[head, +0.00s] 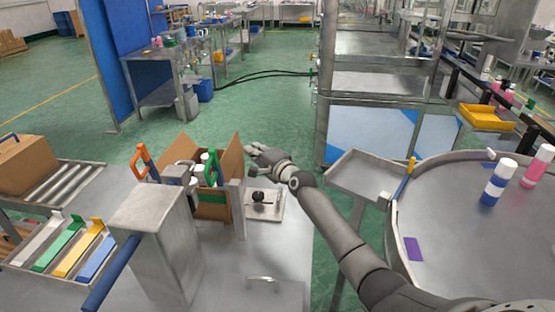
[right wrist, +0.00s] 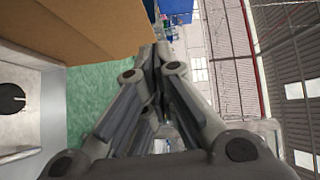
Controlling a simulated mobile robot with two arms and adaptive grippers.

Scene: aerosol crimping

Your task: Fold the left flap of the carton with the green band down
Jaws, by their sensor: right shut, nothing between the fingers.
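The carton with the green band (head: 212,211) stands open on the steel table, with white-capped cans inside. Its flap on the right (head: 233,158) stands up and leans outward. Another flap (head: 181,149) stands up on its left and far side; the grey post and handles hide part of the carton's left. My right gripper (head: 251,150) is shut and empty, just right of the right flap's top. In the right wrist view its closed fingers (right wrist: 154,55) are beside a brown cardboard panel (right wrist: 85,25). My left gripper is not in view.
A grey post (head: 155,240) with a blue bar stands before the carton. An orange handle (head: 144,163) and a green handle (head: 213,168) rise near it. A plate with a black knob (head: 259,198) lies to its right. A round table (head: 470,240) holds cans at right.

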